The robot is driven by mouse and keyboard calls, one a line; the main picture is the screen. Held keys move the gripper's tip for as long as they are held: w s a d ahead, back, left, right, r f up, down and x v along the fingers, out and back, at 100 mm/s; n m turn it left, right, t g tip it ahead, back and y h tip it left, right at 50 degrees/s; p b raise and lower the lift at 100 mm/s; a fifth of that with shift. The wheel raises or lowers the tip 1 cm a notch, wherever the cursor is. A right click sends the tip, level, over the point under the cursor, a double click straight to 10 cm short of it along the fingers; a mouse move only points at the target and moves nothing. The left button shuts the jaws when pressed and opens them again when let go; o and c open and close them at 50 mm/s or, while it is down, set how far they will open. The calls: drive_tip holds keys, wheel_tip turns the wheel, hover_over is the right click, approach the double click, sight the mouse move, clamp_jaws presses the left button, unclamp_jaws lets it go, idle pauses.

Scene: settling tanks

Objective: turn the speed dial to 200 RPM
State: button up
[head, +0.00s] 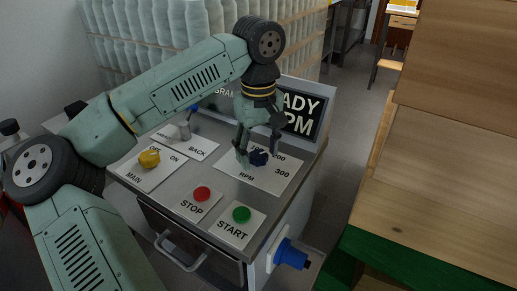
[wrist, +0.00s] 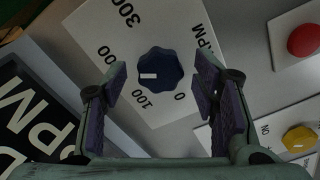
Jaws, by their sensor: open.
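The speed dial is a dark blue lobed knob (wrist: 161,68) on a white plate (wrist: 190,18) marked 0, 100, 200, 300 and RPM. Its white mark points left in the wrist view, between 100 and the partly hidden 200. My gripper (wrist: 162,80) is open, one finger on each side of the dial with gaps between. In the head view my gripper (head: 259,146) hangs pointing down over the dial (head: 258,158), which is partly hidden. I cannot tell how far down the fingertips reach beside it.
A display (head: 301,113) stands behind, partly hidden by my arm. A blue plug (head: 291,253) juts from the side. A wooden structure (head: 450,160) stands right.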

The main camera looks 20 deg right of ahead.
sight(259, 154)
wheel_tip(259, 154, up, 12)
idle(0.4)
idle(0.3)
